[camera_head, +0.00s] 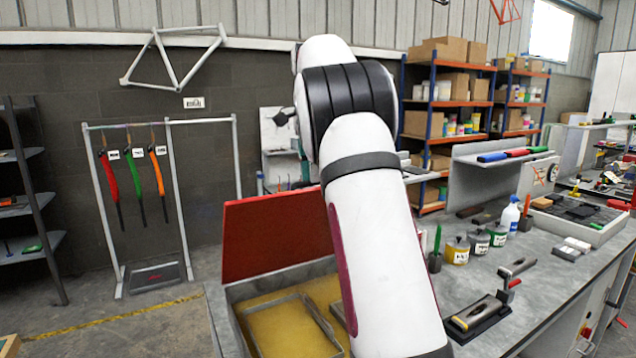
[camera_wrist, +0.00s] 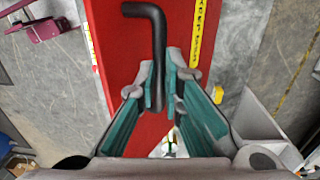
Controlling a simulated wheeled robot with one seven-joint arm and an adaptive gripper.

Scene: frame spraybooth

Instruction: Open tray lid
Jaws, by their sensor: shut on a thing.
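The red tray lid (camera_head: 278,236) stands raised, tilted up along the back of the tray in the head view. The tray (camera_head: 232,294) below it is open and shows a yellowish inside with a grey frame-like piece (camera_head: 318,322) in it. In the wrist view the red lid (camera_wrist: 130,60) fills the middle, with a black bent handle (camera_wrist: 157,35) on it. My gripper (camera_wrist: 162,85) is shut on the handle's straight part, between its teal-sided fingers. In the head view my arm hides the tray's right side, and my gripper is hidden.
A rack with hanging coloured tools (camera_head: 135,175) stands behind left. Floor (camera_head: 130,325) left of the tray looks clear.

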